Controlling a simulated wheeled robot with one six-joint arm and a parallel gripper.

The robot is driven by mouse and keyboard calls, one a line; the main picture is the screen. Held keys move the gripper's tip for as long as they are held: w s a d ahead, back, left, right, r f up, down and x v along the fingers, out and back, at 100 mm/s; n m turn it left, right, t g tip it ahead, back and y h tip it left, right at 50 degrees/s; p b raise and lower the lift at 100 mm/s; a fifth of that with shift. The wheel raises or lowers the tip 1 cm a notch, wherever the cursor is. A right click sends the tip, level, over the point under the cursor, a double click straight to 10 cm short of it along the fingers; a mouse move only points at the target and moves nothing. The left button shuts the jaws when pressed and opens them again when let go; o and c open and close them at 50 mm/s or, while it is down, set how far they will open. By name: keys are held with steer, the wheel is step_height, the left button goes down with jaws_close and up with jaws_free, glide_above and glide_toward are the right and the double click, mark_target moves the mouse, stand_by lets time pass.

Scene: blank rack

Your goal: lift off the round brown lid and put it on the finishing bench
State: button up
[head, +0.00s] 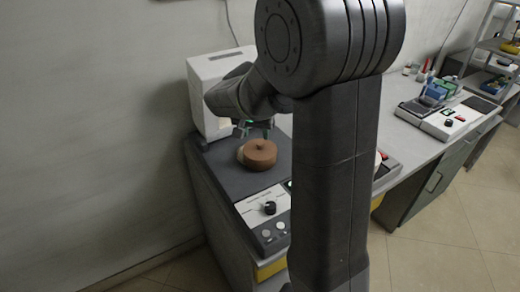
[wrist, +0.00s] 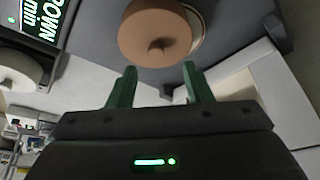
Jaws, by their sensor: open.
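The round brown lid (head: 260,154) with a small central knob sits on a dark grey machine top in the head view. In the wrist view the lid (wrist: 155,33) shows at the top, its knob facing me. A pale round rim (wrist: 196,28) shows from under one side of it. My gripper (wrist: 160,82) is open and empty, its two green fingers apart and short of the lid. In the head view the gripper (head: 256,130) is just behind and above the lid, partly hidden by my arm. I cannot tell which surface is the finishing bench.
A white box-shaped housing (head: 205,95) stands behind the lid. A control panel with a black knob (head: 269,208) is in front. A long grey bench (head: 408,150) runs to the right, carrying another device (head: 447,117). Shelves (head: 490,50) stand at far right. My arm hides the middle.

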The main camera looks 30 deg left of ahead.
mark_target(260, 144)
steer(key=shift+d+p+x, duration=0.2)
steer(key=shift+p+x, duration=0.2)
steer(key=shift+x, duration=2.7)
steer(key=shift+w, duration=0.2)
steer(key=shift+r, duration=0.1)
jaws_close()
